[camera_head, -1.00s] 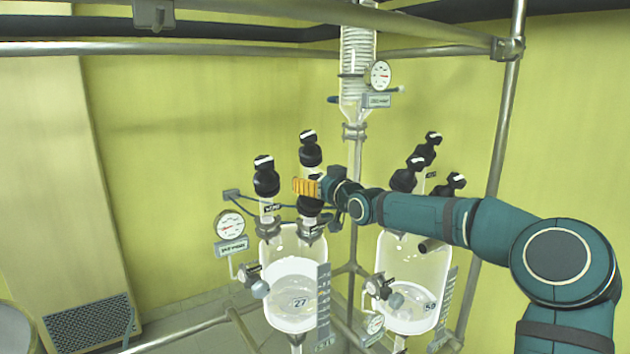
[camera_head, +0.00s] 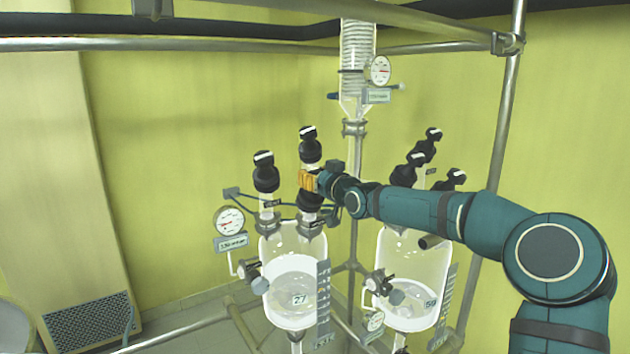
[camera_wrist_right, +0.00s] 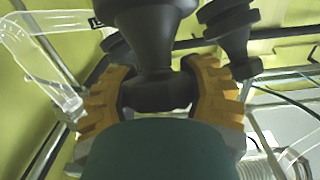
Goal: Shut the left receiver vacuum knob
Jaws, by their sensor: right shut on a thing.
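The left receiver (camera_head: 292,248) is a clear glass vessel, partly filled, with a label reading 27. Two black-knobbed valves stand on its top: a left one (camera_head: 265,172) and a right one (camera_head: 309,148). My right gripper (camera_head: 307,181), with orange fingers, is at the right valve, below its white-marked top, and hides part of its stem. In the right wrist view, the fingers are on both sides of a black knob (camera_wrist_right: 157,92) and shut on it. I cannot read which valve is the vacuum one. My left gripper is not in view.
A second receiver (camera_head: 408,290) with several black knobs stands to the right, behind my right arm. A gauge (camera_head: 229,222) is left of the left receiver. A coiled glass condenser (camera_head: 357,60) rises behind. Metal frame bars (camera_head: 420,47) cross above and a post (camera_head: 503,130) stands at right.

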